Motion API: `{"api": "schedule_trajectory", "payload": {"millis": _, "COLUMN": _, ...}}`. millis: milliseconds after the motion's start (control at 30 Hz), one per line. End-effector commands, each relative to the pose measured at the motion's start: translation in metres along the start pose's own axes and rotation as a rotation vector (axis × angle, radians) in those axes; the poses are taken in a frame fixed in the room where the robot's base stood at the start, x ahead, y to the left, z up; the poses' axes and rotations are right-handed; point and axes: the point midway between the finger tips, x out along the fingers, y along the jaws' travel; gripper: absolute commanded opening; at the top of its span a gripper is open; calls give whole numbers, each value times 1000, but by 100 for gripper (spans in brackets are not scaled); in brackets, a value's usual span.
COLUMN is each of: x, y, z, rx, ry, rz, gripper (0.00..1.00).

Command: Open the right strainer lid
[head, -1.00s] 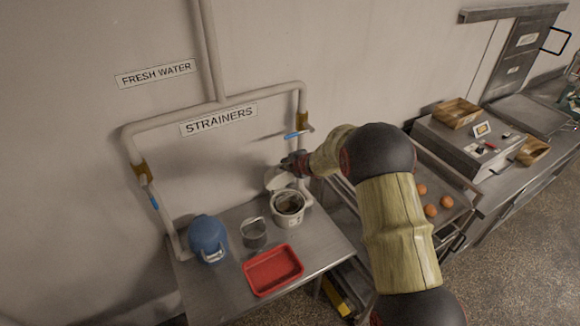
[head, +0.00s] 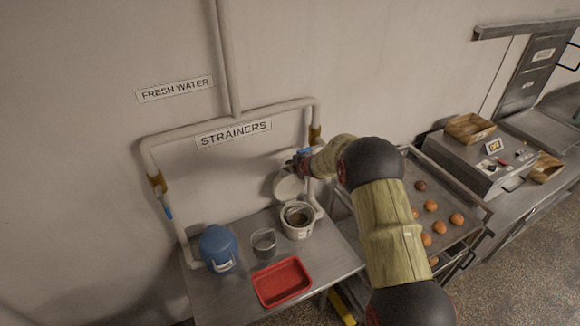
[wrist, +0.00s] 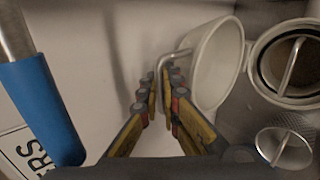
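The right strainer (head: 298,232) is a white pot on the steel table, its mouth uncovered and a basket with a metal bail inside; its mouth also shows in the wrist view (wrist: 262,75). Its white lid (head: 290,187) stands raised at the back of the pot, tilted up toward the wall; its pale inner side shows in the wrist view (wrist: 218,68). My gripper (wrist: 160,82) has its fingers close together around the lid's metal handle (wrist: 176,54). In the head view my gripper (head: 298,166) is at the lid's upper edge, partly hidden by my arm.
A blue strainer (head: 218,246) with its lid down stands left. A blue valve handle (wrist: 40,105) is close to my gripper. A tray of buns (head: 437,227) is right.

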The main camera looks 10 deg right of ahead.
Motion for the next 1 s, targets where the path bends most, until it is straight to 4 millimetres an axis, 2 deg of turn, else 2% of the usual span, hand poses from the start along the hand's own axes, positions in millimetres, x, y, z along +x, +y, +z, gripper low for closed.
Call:
{"api": "schedule_trajectory", "payload": {"millis": 100, "x": 0, "y": 1, "z": 0, "rx": 1, "ry": -1, "rz": 1, "gripper": 0}}
{"api": "schedule_trajectory", "payload": {"millis": 133, "x": 0, "y": 1, "z": 0, "rx": 1, "ry": -1, "rz": 1, "gripper": 6}}
{"api": "schedule_trajectory", "payload": {"millis": 467, "x": 0, "y": 0, "z": 0, "rx": 1, "ry": 0, "rz": 0, "gripper": 24}}
{"api": "schedule_trajectory", "payload": {"millis": 800, "x": -2, "y": 0, "z": 0, "rx": 0, "ry": 0, "rz": -1, "gripper": 24}}
{"api": "schedule_trajectory", "payload": {"millis": 1000, "x": -19, "y": 0, "z": 1, "rx": 0, "ry": -1, "rz": -1, "gripper": 24}}
